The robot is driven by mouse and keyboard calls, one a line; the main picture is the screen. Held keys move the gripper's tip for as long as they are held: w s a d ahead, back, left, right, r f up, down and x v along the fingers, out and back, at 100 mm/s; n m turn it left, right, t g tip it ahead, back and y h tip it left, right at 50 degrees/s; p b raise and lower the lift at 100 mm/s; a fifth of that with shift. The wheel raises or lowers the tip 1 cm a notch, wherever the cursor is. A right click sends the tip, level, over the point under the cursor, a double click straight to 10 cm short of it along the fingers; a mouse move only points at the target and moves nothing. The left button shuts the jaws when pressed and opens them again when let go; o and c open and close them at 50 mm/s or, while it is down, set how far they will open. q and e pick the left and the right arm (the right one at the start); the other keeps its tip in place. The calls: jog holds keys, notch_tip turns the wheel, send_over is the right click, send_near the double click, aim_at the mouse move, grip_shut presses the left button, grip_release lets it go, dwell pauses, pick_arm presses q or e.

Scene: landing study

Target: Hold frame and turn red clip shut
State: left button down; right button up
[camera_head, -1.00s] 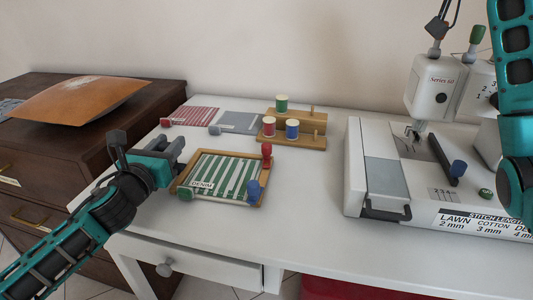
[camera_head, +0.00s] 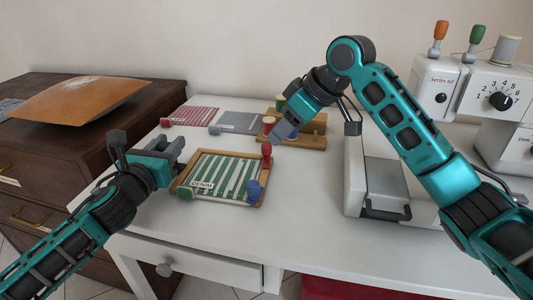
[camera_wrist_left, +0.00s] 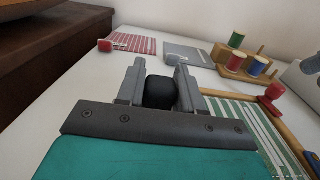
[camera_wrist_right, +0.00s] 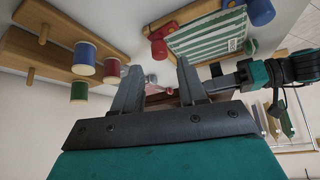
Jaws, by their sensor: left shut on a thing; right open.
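The wooden frame (camera_head: 222,204) lies flat on the white table with green-and-white striped cloth (camera_head: 225,178) and a DENIM label. The red clip (camera_head: 267,150) stands at its back right corner; it also shows in the right wrist view (camera_wrist_right: 159,49). A blue clip (camera_head: 253,191) and a green clip (camera_head: 185,193) are at the front corners. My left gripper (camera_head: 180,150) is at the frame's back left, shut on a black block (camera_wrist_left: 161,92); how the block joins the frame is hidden. My right gripper (camera_head: 279,138) is open and empty, just above and behind the red clip, apart from it.
Wooden spool racks (camera_head: 312,142) with several thread spools stand just behind my right gripper. Red-striped (camera_head: 193,115) and grey (camera_head: 239,122) cloths lie at the back left. The sewing machine (camera_head: 385,180) stands right, partly behind my right arm. The front table area is clear.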

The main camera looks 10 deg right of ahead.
aim_at(268, 146)
jog(key=shift+x, duration=2.85)
jog(key=m, duration=0.1)
jog(key=m+t+h, duration=0.1)
jog(key=m, duration=0.1)
jog(key=m+t+h, duration=0.1)
jog(key=m, duration=0.1)
jog(key=shift+s+a, duration=0.15)
jog(key=shift+a, duration=0.15)
jog(key=shift+m+h, duration=0.7)
jog(key=shift+m, duration=0.3)
jog(key=shift+c, duration=0.3)
grip_shut()
